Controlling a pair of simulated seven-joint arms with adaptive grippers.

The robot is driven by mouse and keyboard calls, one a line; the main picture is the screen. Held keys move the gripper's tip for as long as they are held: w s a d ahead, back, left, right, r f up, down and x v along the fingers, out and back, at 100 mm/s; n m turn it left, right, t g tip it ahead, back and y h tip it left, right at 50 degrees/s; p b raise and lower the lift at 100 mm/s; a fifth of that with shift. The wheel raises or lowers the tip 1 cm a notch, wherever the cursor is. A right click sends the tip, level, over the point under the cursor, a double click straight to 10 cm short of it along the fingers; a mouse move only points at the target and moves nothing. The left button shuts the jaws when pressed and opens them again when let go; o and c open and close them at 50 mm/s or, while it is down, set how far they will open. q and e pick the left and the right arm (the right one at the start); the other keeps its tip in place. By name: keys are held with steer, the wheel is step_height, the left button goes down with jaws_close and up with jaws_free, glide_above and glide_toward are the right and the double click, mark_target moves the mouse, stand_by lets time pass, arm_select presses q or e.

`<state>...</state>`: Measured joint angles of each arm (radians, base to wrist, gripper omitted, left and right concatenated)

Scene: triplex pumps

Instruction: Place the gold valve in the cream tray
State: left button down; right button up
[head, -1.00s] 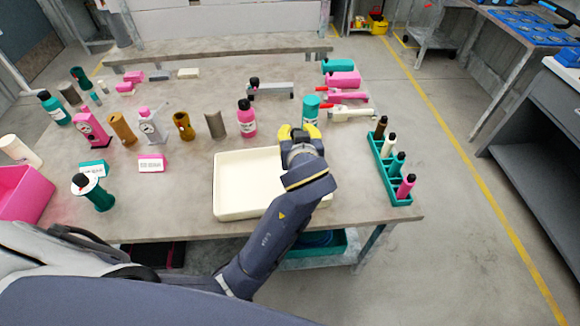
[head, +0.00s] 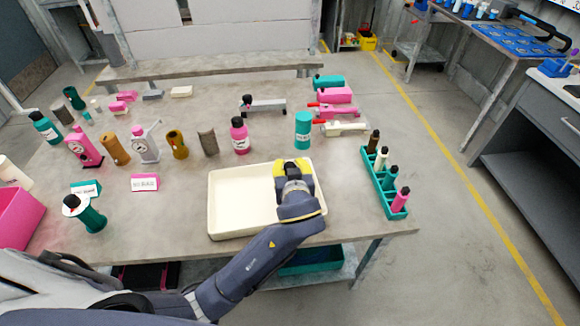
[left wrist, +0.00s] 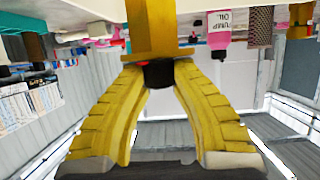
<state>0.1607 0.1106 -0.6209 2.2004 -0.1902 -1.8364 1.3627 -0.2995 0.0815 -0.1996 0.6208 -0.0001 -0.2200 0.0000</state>
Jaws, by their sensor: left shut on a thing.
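The cream tray (head: 238,198) lies near the front edge of the table and looks empty where I can see into it. My left gripper (head: 292,168) is over the tray's back right corner, and its arm covers the tray's right side. In the left wrist view, the yellow fingers (left wrist: 158,68) are shut on the gold valve (left wrist: 152,28), which has a crossbar and a black part at the fingertips. In the head view the gripper hides the valve, and I cannot tell its height above the tray. My right gripper is not in view.
A teal cylinder (head: 303,130) stands behind the gripper, and a pink bottle (head: 239,136) stands behind the tray. A teal rack (head: 387,190) with several small bottles is to the right. More bottles and pump parts stand at the left. The table just left of the tray is clear.

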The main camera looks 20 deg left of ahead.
arm_select(q)
steer(key=shift+f, duration=0.1)
steer(key=c, duration=1.1)
jaws_free()
steer(key=shift+s+d+r, duration=0.1)
steer(key=shift+s+r, duration=0.1)
steer(key=v, duration=1.1)
steer(key=shift+s+r, duration=0.25)
